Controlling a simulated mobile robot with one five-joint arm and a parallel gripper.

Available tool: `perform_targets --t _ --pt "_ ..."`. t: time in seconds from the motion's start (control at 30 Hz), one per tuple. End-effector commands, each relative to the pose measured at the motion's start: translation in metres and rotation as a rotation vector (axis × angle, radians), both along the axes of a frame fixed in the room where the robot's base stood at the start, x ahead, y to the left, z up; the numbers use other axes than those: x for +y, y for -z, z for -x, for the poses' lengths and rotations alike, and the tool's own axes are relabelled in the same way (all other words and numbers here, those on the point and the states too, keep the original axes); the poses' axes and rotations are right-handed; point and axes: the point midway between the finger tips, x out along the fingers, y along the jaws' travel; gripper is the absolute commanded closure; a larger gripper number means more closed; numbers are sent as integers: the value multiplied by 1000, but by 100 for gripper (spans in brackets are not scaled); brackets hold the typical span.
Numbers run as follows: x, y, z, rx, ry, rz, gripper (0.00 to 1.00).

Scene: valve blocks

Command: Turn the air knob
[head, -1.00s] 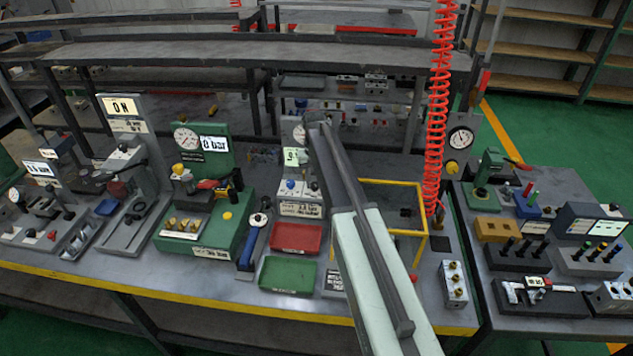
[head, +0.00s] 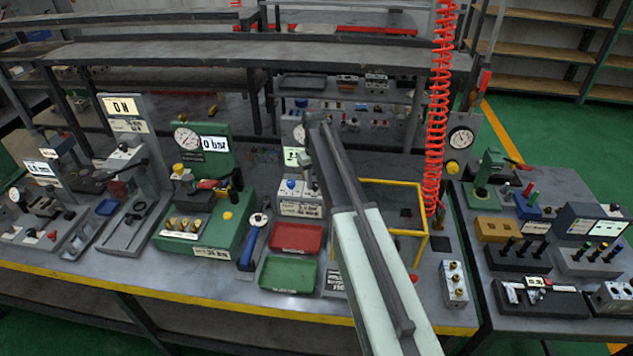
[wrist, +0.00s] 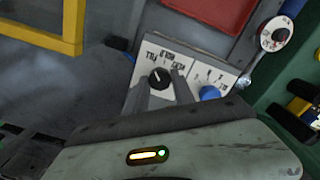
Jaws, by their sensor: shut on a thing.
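In the wrist view a black knob (wrist: 160,77) with a white pointer line sits on a pale panel (wrist: 146,58) with printed words, one of them like "HOLD". My gripper (wrist: 161,83) has one finger on each side of it and is shut on it. A blue knob (wrist: 210,93) stands beside it on a numbered scale. In the head view the grey valve block (head: 300,208) with its blue knob (head: 290,183) shows left of my arm.
A red tray (head: 297,237) and a green tray (head: 288,274) lie in front of the block. A yellow frame (head: 424,218) and a red coiled hose (head: 437,120) are to the right. A green gauge stand (head: 213,153) reading "0 bar" is left.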

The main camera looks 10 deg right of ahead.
Motion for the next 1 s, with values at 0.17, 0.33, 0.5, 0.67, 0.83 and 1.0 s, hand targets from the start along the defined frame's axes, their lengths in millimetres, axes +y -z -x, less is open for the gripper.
perform_targets --t 0.17,0.33,0.5,0.67,0.83,1.0 --pt "0 0 3 9 0 -1 53" --pt "0 0 2 5 1 -1 48" --pt "0 -1 1 4 1 0 48" --pt "0 -14 1 3 2 0 48" --pt "0 -43 2 4 1 0 48" --pt "0 -73 2 4 1 0 48"
